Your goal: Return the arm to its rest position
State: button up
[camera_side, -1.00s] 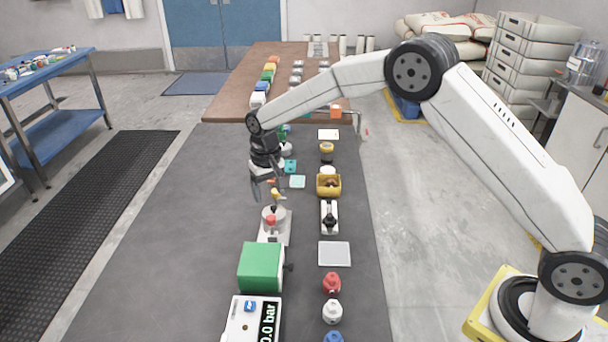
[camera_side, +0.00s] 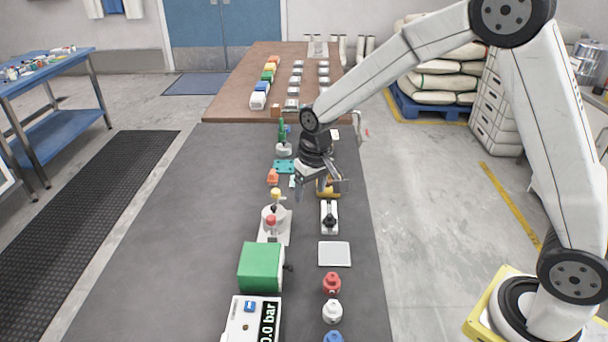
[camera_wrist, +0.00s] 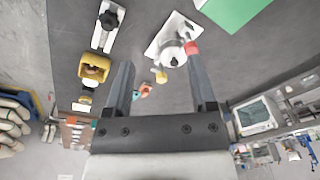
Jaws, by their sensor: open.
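My gripper (camera_side: 318,188) is open and empty, with its fingers spread. The white grinder (camera_side: 274,220) with a red knob stands to the left of and nearer than the gripper. It also shows in the wrist view (camera_wrist: 170,45) beyond the fingers.
A white device with a black handle (camera_side: 329,218), a pale square plate (camera_side: 334,254), a green box (camera_side: 261,267) and a red canister (camera_side: 331,283) stand nearer. A green bottle-like item (camera_side: 282,133) and teal piece (camera_side: 284,166) stand behind. The table's left side is clear.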

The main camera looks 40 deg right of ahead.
jog(key=s+d, duration=0.2)
jog(key=s, duration=0.7)
jog(key=s+d+n+t, duration=0.1)
jog(key=s, duration=0.7)
jog(key=shift+s+d, duration=0.35)
jog(key=shift+w+r, duration=0.1)
jog(key=shift+w, duration=0.05)
